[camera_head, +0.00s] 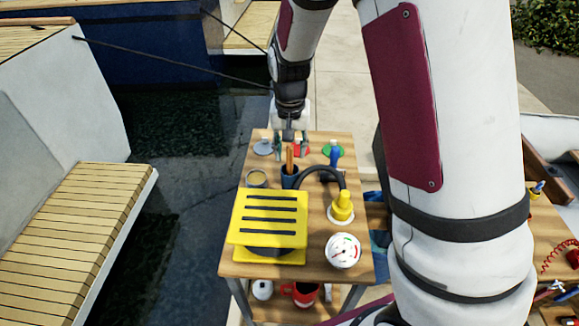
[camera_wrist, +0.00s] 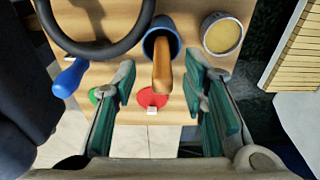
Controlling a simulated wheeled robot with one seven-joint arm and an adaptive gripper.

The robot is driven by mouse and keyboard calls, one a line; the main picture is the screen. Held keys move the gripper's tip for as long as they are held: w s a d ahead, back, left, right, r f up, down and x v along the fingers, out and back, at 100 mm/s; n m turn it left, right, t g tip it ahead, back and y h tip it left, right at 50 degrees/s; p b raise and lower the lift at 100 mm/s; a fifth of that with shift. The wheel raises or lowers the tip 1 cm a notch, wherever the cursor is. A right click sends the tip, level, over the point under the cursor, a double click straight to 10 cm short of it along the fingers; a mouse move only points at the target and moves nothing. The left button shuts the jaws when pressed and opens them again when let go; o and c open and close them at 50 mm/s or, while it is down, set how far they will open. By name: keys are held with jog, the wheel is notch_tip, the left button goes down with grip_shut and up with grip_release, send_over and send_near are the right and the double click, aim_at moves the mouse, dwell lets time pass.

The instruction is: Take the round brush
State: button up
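A blue cup (camera_head: 290,175) stands upright on the small wooden table, with brown wooden handles (camera_head: 290,158) rising from it. In the wrist view a brown handle (camera_wrist: 163,66) leans out of the cup (camera_wrist: 158,30) towards me, between my fingers. I see no bristles, so I cannot tell which handle belongs to the round brush. My gripper (camera_wrist: 164,78) is open, with a green-padded finger either side of the handle and gaps showing on both sides. In the head view my gripper (camera_head: 291,144) is just behind the cup.
Beside the cup are an open tin (camera_head: 256,179) and a black hose running to a yellow fitting (camera_head: 342,206). A yellow foot pump (camera_head: 270,222) and round gauge (camera_head: 343,251) stand nearer. Red (camera_wrist: 153,98) and green discs, and a blue-handled thing (camera_wrist: 69,78), lie close to my gripper.

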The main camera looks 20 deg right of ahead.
aim_at(290, 159)
jog(key=f, duration=0.2)
jog(key=w+f, duration=0.1)
jog(key=f, duration=0.2)
jog(key=shift+d, duration=0.1)
grip_shut()
